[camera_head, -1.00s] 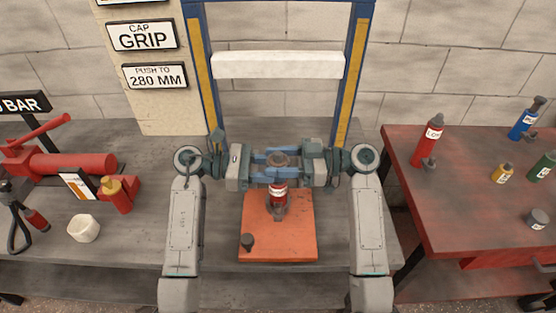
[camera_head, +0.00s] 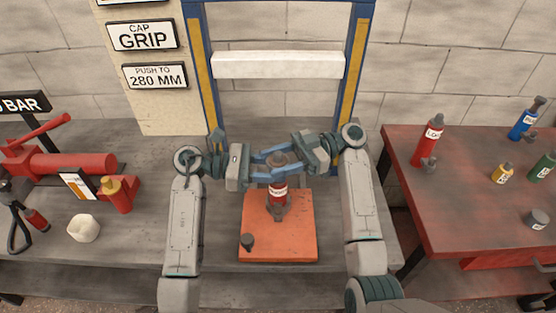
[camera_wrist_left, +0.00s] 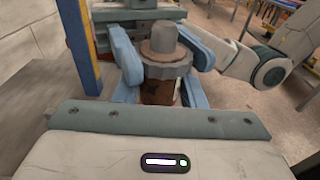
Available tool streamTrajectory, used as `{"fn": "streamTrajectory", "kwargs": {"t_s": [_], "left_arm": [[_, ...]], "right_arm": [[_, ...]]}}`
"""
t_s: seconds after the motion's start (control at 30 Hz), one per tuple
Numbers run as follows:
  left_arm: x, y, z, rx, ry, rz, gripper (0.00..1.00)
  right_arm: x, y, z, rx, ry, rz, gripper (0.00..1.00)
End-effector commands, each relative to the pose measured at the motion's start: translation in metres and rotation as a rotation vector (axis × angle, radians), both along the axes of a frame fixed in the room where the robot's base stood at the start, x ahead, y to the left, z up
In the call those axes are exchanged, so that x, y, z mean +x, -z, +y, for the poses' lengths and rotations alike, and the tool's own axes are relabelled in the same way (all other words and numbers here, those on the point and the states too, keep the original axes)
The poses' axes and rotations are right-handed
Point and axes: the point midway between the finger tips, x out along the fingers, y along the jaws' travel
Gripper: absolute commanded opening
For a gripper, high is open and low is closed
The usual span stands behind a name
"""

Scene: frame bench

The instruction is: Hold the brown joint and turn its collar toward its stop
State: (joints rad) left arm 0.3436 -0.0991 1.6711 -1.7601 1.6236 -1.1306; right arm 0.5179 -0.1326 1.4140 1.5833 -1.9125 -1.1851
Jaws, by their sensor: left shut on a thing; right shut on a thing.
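The brown joint (camera_wrist_left: 158,92) stands upright in the left wrist view, with a grey toothed collar (camera_wrist_left: 166,68) around its upper part and a grey stub on top. In the head view only its top (camera_head: 280,158) shows clearly between the jaws. My left gripper (camera_head: 270,168) is shut on the brown body below the collar; its blue fingers flank it in the left wrist view (camera_wrist_left: 160,95). My right gripper (camera_head: 283,155) comes from the opposite side, tilted, and is shut at collar height. The fingers hide much of the joint. I cannot see a stop.
A red labelled cylinder (camera_head: 278,191) stands just in front of the joint, over an orange board (camera_head: 262,222). A small dark piece (camera_head: 247,242) is on its left corner. A blue frame (camera_head: 357,80) rises behind. A red table (camera_head: 455,180) with several bottles is right.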

Motion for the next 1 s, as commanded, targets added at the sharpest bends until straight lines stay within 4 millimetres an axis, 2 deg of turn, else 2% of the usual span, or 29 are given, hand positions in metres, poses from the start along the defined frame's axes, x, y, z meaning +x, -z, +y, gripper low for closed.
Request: {"fn": "streamTrajectory", "kwargs": {"t_s": [0.03,0.1,0.13,0.47,0.57,1.0], "left_arm": [[0.0,0.0,0.0,-0.001,0.0,0.001,0.24],[0.0,0.0,0.0,-0.001,0.0,0.001,0.24],[0.0,0.0,0.0,-0.001,0.0,0.001,0.24],[0.0,0.0,0.0,0.0,0.0,0.001,0.24],[0.0,0.0,0.0,0.0,0.0,0.001,0.24],[0.0,0.0,0.0,0.0,0.0,0.001,0.24]], "right_arm": [[0.0,0.001,0.0,0.0,0.0,0.001,0.54],[0.0,0.0,0.0,0.0,0.001,0.001,0.67],[0.0,0.001,0.0,0.0,0.001,0.001,0.7],[0.001,0.001,-0.004,-0.001,0.002,0.001,0.7],[0.006,0.001,-0.014,-0.004,0.002,-0.001,0.7],[0.039,0.0,-0.094,-0.002,0.002,0.0,0.7]]}}
